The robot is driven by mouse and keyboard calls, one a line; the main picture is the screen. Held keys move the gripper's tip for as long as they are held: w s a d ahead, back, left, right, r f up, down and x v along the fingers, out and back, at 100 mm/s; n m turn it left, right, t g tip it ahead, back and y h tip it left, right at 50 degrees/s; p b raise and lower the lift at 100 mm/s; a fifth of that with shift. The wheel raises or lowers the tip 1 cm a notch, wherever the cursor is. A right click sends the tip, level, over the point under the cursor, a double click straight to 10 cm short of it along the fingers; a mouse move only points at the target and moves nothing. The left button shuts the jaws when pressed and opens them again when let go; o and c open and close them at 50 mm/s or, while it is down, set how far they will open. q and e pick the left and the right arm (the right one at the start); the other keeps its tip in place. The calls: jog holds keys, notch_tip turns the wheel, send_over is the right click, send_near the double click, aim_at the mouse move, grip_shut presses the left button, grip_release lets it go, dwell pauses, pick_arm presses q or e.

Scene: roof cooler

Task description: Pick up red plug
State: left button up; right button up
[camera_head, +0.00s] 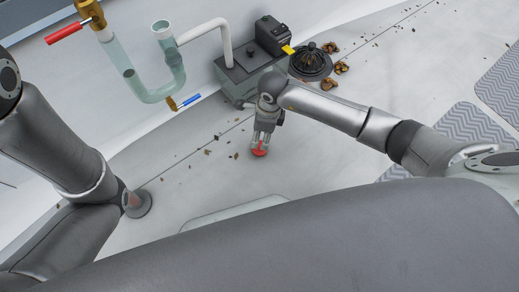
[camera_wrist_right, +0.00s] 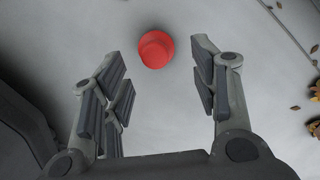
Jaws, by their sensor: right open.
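The red plug (camera_head: 259,150) lies on the pale roof floor, right by the tips of my right gripper (camera_head: 262,143) in the head view. In the right wrist view the red plug (camera_wrist_right: 156,49) shows as a round red piece just past the fingertips, in the gap between them. The fingers of my right gripper (camera_wrist_right: 160,62) stand wide apart with nothing between their pads. I cannot tell the exact height of the fingertips above the floor. My left arm shows at the left of the head view, but its gripper fingers are not seen.
A grey box unit (camera_head: 245,72) stands behind the right gripper, with a black domed drain (camera_head: 311,62) beside it. A clear U-shaped pipe (camera_head: 153,92) with a red-handled valve (camera_head: 66,33) and a blue-handled valve (camera_head: 188,101) is at upper left. Dry leaves (camera_head: 341,68) lie scattered.

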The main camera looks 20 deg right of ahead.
aim_at(260, 144)
jog(key=shift+s+a+f+b, duration=0.15)
jog(key=shift+f+b, duration=1.2)
jog(key=shift+f, duration=0.25)
jog(key=shift+s+a+f+b, duration=0.1)
jog(key=shift+a+f+b, duration=0.05)
jog(key=shift+f+b, duration=1.3)
jog(key=shift+f, duration=0.1)
jog(key=c, duration=1)
